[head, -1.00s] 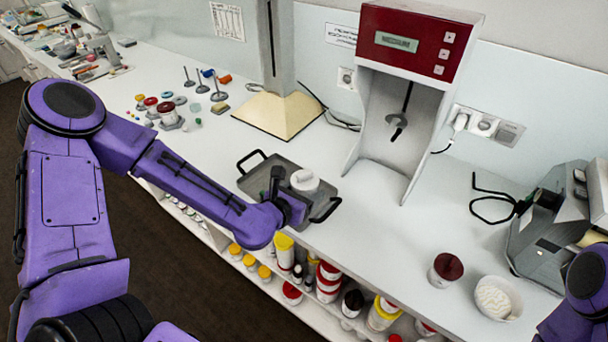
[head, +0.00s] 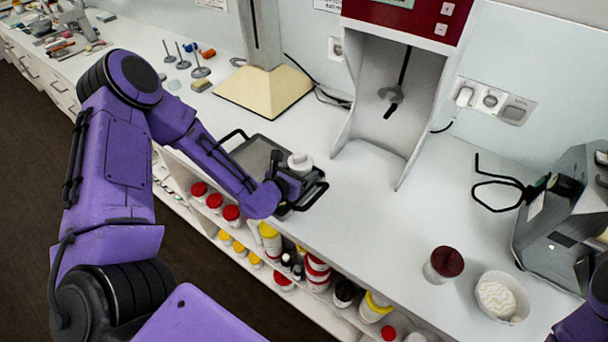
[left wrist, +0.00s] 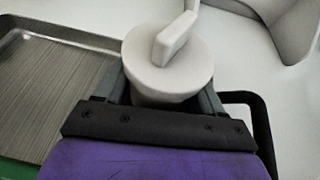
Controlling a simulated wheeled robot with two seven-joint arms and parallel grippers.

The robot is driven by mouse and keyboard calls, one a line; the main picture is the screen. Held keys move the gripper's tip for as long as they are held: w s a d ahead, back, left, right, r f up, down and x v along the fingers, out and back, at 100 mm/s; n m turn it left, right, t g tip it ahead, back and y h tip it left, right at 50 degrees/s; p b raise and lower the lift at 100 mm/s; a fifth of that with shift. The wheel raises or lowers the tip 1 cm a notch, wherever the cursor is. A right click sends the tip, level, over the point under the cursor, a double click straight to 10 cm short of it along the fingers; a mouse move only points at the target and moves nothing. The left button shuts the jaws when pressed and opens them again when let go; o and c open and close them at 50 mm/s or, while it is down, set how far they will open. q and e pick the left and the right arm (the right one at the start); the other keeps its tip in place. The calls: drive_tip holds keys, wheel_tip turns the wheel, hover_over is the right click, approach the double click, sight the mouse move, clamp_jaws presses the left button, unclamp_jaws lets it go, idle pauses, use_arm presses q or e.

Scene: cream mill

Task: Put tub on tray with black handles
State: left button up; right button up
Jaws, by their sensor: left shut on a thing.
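The white tub (head: 299,164) has a round lid with a raised white piece on top; it also shows in the left wrist view (left wrist: 168,65). My left gripper (head: 287,180) is shut on the tub, with a finger on each side of it in the left wrist view (left wrist: 167,92). The tub is over the right part of the grey metal tray with black handles (head: 256,154). The tray also shows in the left wrist view (left wrist: 55,85). Whether the tub's base touches the tray is hidden. My right gripper is out of view.
A mixer with a red top (head: 405,20) stands behind the tray. A jar with a dark red lid (head: 443,264) and a white bowl (head: 500,297) stand at the right front. Shelves below hold several jars. The counter between tray and jar is clear.

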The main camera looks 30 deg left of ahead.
use_arm(q)
drive_tip(key=shift+s, duration=0.35)
drive_tip(key=o, duration=0.7)
drive_tip(key=shift+s+a+b, duration=0.1)
drive_tip(key=shift+b, duration=0.2)
drive_tip(key=shift+o, duration=0.7)
drive_tip(key=shift+w+f, duration=0.1)
drive_tip(key=shift+w, duration=0.1)
